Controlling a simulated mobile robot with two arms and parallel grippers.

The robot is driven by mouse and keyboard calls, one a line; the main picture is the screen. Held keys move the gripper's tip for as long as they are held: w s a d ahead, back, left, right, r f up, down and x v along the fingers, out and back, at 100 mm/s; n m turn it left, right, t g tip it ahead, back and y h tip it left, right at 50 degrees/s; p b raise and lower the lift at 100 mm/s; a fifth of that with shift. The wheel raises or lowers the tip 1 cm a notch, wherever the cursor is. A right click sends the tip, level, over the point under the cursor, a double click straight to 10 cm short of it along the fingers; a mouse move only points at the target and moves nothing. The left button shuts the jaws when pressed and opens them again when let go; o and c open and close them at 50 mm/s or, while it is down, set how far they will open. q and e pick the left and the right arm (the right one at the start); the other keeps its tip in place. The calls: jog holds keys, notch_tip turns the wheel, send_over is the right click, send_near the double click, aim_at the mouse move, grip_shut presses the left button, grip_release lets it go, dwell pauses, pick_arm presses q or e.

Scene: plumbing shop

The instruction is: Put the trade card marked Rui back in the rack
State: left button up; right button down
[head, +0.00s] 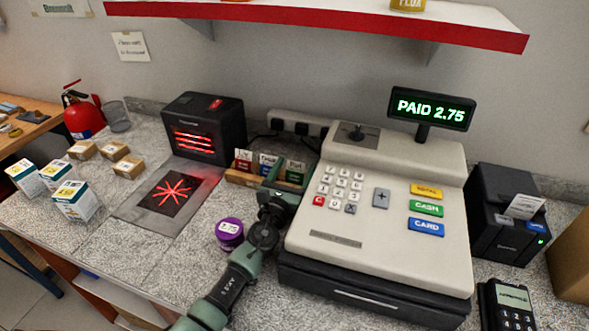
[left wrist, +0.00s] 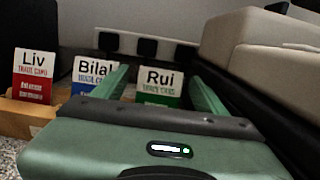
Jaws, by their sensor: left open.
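The trade card marked Rui (left wrist: 160,86), white above and green below, stands upright in the wooden rack (left wrist: 22,112) at its right end. In the head view the Rui card (head: 295,167) shows just beyond my left gripper (head: 284,178). My left gripper is open in the left wrist view (left wrist: 162,76), its green fingers on either side of the Rui card, with no clear contact. The card's lower edge is hidden by the gripper body. The Liv card (left wrist: 32,77) is red and the Bilal card (left wrist: 90,72) blue; both stand to its left. My right gripper is not seen.
The cash register (head: 380,200) stands close on the right of my left gripper. A black heater-like box (head: 203,128) is behind to the left. A purple tub (head: 229,232) sits beside my left arm. Small boxes (head: 76,200) stand at the left.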

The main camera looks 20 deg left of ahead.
pick_arm(q)
jog(key=s, duration=0.5)
jog(key=s+p, duration=0.1)
jog(key=s, duration=0.1)
jog(key=shift+s+a+f, duration=0.1)
jog(key=shift+s+f, duration=0.3)
jog(key=shift+r, duration=0.1)
